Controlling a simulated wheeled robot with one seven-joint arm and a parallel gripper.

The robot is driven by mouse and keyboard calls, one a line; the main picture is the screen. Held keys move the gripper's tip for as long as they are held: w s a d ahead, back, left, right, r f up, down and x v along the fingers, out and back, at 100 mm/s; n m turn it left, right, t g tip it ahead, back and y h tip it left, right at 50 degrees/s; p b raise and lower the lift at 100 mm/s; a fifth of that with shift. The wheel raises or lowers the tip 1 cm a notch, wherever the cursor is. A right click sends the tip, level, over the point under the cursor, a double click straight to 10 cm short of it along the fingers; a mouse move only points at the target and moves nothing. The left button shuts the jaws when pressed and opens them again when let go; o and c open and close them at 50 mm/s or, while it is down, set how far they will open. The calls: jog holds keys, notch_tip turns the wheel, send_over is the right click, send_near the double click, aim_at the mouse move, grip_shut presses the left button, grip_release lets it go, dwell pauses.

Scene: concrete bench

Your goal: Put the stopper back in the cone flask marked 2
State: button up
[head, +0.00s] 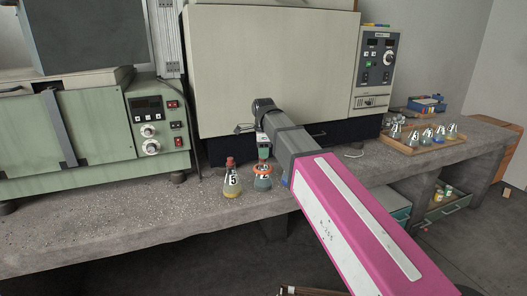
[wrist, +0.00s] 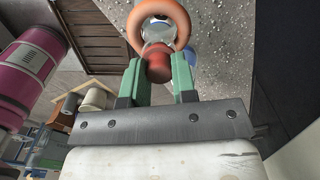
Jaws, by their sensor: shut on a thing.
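My gripper (head: 263,153) is over the bench with its green fingers pointing down; in the wrist view the fingers (wrist: 158,80) are shut on a red-brown stopper (wrist: 156,66). Just beyond the stopper is a glass flask (wrist: 158,32) with an orange ring (wrist: 179,17) around it. In the head view this flask (head: 262,183) stands upright below my gripper, with the orange ring at its shoulder; I cannot read its number surely. I cannot tell whether the stopper touches its mouth. To its left stands a red-stoppered flask (head: 232,187) marked 5, with yellow liquid.
A blue object (head: 285,179) lies close to the right of the ringed flask. A wooden tray (head: 408,148) with several flasks is at the right end of the bench (head: 110,220). A large cream cabinet (head: 270,60) and a green instrument (head: 100,125) stand behind. The front left bench is clear.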

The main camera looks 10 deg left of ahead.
dwell(0.3)
jog(key=o, duration=1.5)
jog(key=shift+r, duration=4.45)
